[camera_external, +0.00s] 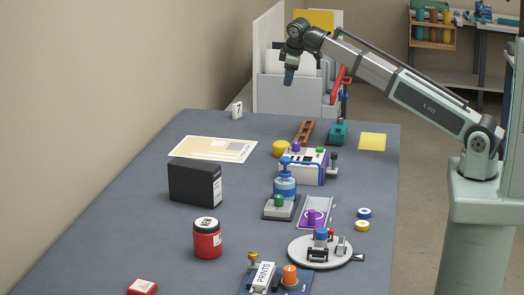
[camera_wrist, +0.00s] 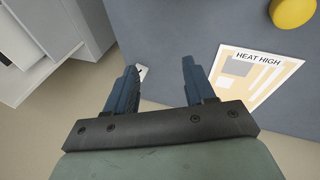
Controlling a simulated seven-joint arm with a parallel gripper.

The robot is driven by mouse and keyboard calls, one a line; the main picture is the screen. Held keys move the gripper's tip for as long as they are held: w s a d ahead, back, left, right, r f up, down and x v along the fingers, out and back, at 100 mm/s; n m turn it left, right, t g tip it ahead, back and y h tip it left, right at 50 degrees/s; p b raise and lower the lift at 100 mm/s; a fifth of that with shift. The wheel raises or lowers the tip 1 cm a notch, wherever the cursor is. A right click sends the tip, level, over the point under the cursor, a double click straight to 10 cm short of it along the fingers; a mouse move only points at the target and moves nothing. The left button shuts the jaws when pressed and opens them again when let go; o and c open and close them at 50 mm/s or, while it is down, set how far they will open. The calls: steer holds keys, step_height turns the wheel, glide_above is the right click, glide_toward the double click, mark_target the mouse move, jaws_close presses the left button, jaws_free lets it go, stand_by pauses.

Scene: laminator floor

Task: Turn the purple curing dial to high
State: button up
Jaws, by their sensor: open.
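A small purple knob (camera_external: 296,146) sits on top of a white and blue machine (camera_external: 305,172) on the table, beside a green knob. A purple plate (camera_external: 308,224) with a purple ring-like part lies nearer the camera. I cannot tell which of the two is the curing dial, nor read any setting. A sheet (camera_wrist: 260,72) printed "HEAT HIGH" lies on the table; it also shows in the external view (camera_external: 205,146). My gripper (camera_external: 289,78) hangs high above the table's far end, away from both purple parts. In the wrist view its fingers (camera_wrist: 160,82) are apart with nothing between them.
A yellow round object (camera_external: 281,149) stands left of the machine. A blue pump bottle (camera_external: 285,186), black box (camera_external: 195,182), red jar (camera_external: 207,240) and round grey turntable (camera_external: 300,257) crowd the table. White dividers (camera_external: 290,92) stand behind. The table's left front is mostly clear.

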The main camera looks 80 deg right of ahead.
steer(key=s+a+n+g+y, duration=0.1)
steer(key=s+a+n+y, duration=0.2)
steer(key=a, duration=1.3)
steer(key=n+g+y, duration=0.1)
steer(key=n+g, duration=0.1)
steer(key=n, duration=0.2)
glide_above(296, 146)
steer(key=d, duration=0.1)
steer(key=f, duration=0.1)
step_height(296, 146, down, 13)
steer(key=shift+w+d, duration=0.1)
steer(key=shift+c, duration=0.2)
jaws_close()
